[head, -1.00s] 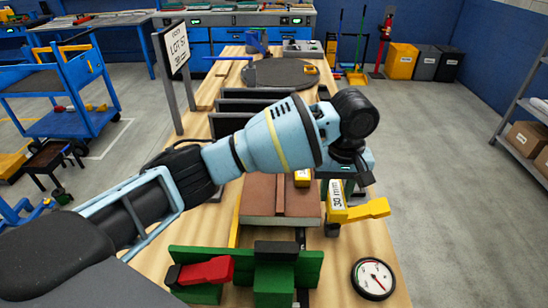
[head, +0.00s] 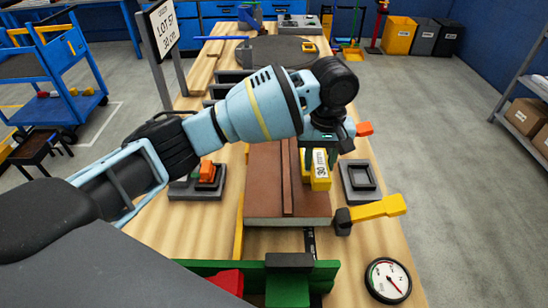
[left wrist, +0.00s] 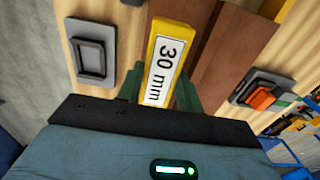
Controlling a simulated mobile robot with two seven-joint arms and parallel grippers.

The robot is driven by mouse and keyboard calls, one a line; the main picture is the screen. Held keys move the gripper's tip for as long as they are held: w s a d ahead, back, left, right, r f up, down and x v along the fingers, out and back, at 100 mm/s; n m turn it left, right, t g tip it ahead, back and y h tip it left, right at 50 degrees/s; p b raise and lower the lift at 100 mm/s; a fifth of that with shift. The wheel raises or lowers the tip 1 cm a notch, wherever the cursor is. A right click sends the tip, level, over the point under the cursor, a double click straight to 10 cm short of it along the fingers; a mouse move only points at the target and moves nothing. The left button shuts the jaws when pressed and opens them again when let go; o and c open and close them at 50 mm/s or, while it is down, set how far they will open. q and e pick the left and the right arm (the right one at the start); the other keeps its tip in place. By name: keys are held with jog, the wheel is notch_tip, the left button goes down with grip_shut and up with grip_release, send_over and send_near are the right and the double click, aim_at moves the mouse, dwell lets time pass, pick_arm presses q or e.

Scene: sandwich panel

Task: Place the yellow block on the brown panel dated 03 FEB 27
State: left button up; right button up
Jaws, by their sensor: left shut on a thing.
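The yellow block (head: 320,172), marked "30 mm", is held by my left gripper (head: 318,150) over the right part of the brown panel (head: 265,190). A raised brown strip (head: 288,185) runs along the panel. I see no readable date on the panel; my arm hides its far part. My right gripper is not in view.
A grey square frame (head: 345,185) lies right of the panel, and a black base with an orange switch (head: 207,174) lies left. A yellow lever (head: 378,208) and a round gauge (head: 388,280) are at the front right. A green fence (head: 200,266) crosses the front.

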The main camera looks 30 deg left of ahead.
pick_arm(q)
send_over(264, 167)
jog(key=shift+d+f, duration=0.4)
jog(key=shift+f, duration=0.2)
jog(key=shift+a+f, duration=0.25)
jog(key=shift+f, duration=0.7)
jog(key=shift+a+f, duration=0.25)
jog(key=shift+f, duration=0.65)
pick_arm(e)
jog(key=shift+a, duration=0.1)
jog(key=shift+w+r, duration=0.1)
pick_arm(q)
jog(key=o, duration=1)
jog(key=shift+o, duration=0.2)
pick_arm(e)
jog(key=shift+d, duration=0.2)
pick_arm(q)
notch_tip(264, 167, up, 12)
jog(key=p, duration=0.1)
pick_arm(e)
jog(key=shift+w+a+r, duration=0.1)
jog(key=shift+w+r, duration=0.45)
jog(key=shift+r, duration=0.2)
